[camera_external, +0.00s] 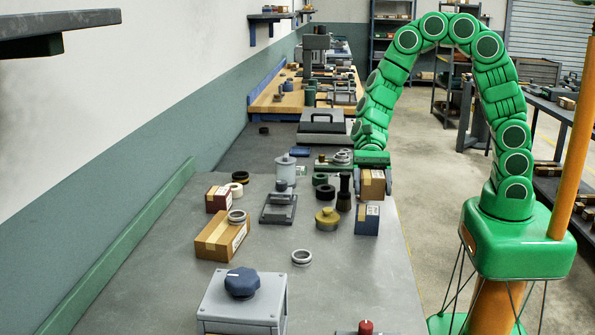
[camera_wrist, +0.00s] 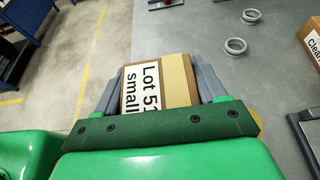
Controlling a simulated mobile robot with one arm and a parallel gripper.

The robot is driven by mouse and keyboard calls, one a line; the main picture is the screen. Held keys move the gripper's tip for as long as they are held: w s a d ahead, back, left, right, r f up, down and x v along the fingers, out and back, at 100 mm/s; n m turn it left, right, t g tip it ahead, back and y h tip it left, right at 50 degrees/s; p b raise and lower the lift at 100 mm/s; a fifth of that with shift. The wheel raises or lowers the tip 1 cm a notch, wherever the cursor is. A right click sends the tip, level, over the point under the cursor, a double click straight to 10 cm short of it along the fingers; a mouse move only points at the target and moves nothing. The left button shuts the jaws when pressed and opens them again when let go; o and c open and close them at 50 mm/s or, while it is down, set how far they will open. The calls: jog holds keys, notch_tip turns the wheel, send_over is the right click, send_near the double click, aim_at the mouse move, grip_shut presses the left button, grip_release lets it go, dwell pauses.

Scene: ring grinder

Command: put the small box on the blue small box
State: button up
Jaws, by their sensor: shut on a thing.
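The small box (camera_external: 372,186) is brown cardboard with a white label. In the wrist view the small box (camera_wrist: 155,84) fills the space between the two grey fingers of my gripper (camera_wrist: 158,80). My gripper (camera_external: 374,180) is shut on it and points down near the table's right edge. The blue small box (camera_external: 367,220) stands on the table just below the held box in the external view. I cannot tell whether the two boxes touch. The blue small box does not show in the wrist view.
A yellow-knobbed round part (camera_external: 327,218) and a dark cylinder (camera_external: 344,193) stand left of the blue box.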

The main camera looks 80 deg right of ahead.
aim_at(369, 197)
jog(key=shift+w+a+f, duration=0.15)
jog(key=shift+w+f, duration=0.15)
jog(key=shift+f, duration=1.65)
jog(key=o, duration=1.3)
jog(key=shift+f, duration=0.1)
jog(key=shift+d+r, duration=0.2)
jog(key=shift+d, duration=0.05)
jog(key=v, duration=1.1)
jog(key=shift+d+r, duration=0.1)
jog(key=shift+d, duration=0.2)
